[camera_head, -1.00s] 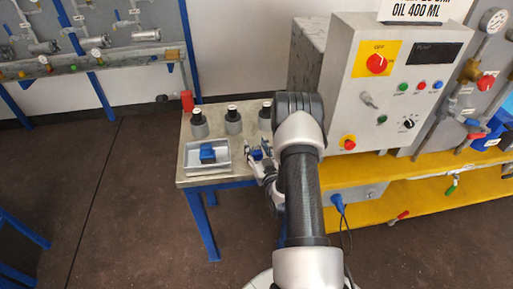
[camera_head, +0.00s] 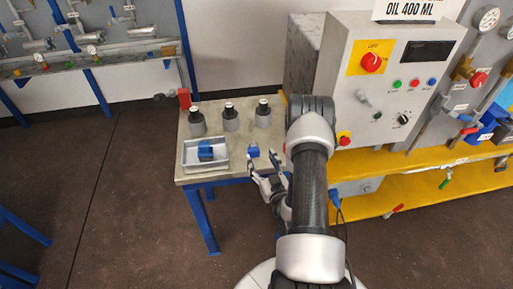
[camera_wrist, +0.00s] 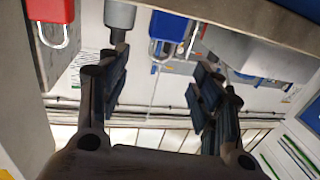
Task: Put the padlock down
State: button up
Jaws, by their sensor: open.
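A blue padlock (camera_head: 254,151) rests on the bench top, just right of the tray. It also shows in the wrist view (camera_wrist: 168,25), with its metal shackle towards my gripper. My gripper (camera_head: 264,166) is open and empty, a little in front of the padlock at the bench's front edge. In the wrist view the two dark fingers (camera_wrist: 162,62) stand wide apart, with the padlock beyond their tips and clear of them.
A grey tray (camera_head: 184,167) with a blue item (camera_head: 206,150) in it stands left of the padlock. Several dark-capped grey bottles (camera_head: 231,119) line the back. A red padlock (camera_wrist: 50,10) shows in the wrist view. The control box (camera_head: 352,95) stands at right.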

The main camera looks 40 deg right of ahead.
jog(key=w+a+r+n+g+y, duration=0.25)
jog(key=a+r, duration=0.25)
jog(key=r, duration=0.4)
jog(key=w+a+r+n+g+y, duration=0.2)
jog(key=w+a+r+g, duration=0.25)
jog(key=r, duration=0.35)
jog(key=s+a+r+g, duration=0.1)
jog(key=s+a+r, duration=0.2)
jog(key=s+a, duration=0.3)
jog(key=s+a+r+g+y, duration=0.1)
jog(key=s+a+r, duration=0.3)
jog(key=s, duration=0.7)
jog(key=s+a+r+g+y, duration=0.1)
jog(key=s+a+r+g, duration=0.2)
jog(key=s+a, duration=0.5)
jog(key=shift+s+a+r, duration=0.35)
jog(key=shift+s, duration=0.5)
jog(key=shift+c, duration=0.5)
